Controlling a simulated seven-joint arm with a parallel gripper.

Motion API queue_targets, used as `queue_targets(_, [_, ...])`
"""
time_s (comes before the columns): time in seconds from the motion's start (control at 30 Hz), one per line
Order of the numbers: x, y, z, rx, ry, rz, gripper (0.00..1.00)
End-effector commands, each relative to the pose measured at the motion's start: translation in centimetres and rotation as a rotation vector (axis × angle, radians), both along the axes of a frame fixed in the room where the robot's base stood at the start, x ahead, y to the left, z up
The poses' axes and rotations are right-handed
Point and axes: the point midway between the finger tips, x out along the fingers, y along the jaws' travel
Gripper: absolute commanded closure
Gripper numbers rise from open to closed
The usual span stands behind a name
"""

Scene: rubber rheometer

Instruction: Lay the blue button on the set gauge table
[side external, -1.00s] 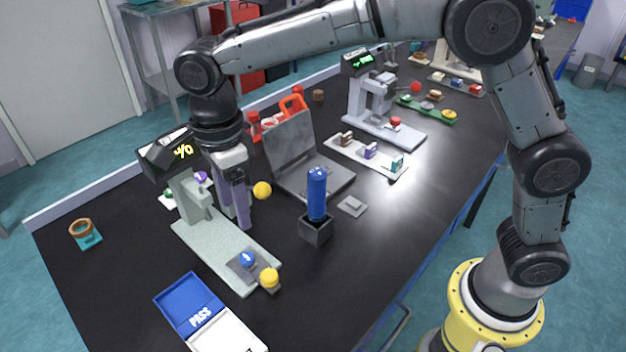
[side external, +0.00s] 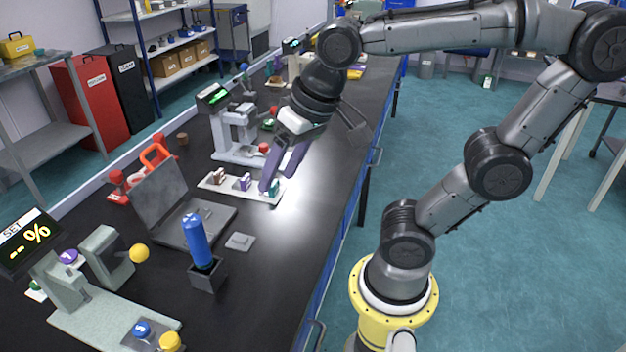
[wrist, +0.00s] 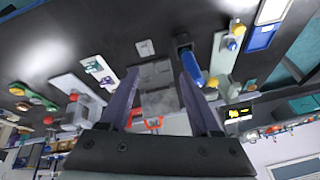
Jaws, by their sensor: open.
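The blue button (side external: 141,328) lies on a dark pad at the front end of the pale green gauge's base (side external: 95,318), beside a yellow knob (side external: 169,342). The gauge's display (side external: 27,240) reads SET and "-- %". My gripper (side external: 276,184) is open, its purple fingers far from the blue button. In the side view its fingertips overlap the teal-topped piece on a white strip (side external: 215,184); I cannot tell whether they touch it. In the wrist view nothing shows held between the fingers (wrist: 158,70), and the gauge (wrist: 221,62) appears at the right.
A blue cylinder (side external: 197,240) stands in a dark square holder. An open grey hinged case (side external: 170,205) lies behind it. A second gauge (side external: 238,130) stands behind the white strip. A small grey plate (side external: 240,241) lies near the case. The table's right front is clear.

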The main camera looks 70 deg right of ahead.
Motion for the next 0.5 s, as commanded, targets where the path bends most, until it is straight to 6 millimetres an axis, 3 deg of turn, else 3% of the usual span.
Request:
queue_targets(0.03, [-1.4, -0.7, -0.5, -0.036, -0.028, 0.057, 0.36])
queue_targets(0.2, [-4.1, -1.9, -2.0, -0.144, -0.082, 0.228, 0.36])
queue_targets(0.5, [-4.8, -2.2, -2.6, -0.184, -0.095, 0.291, 0.36])
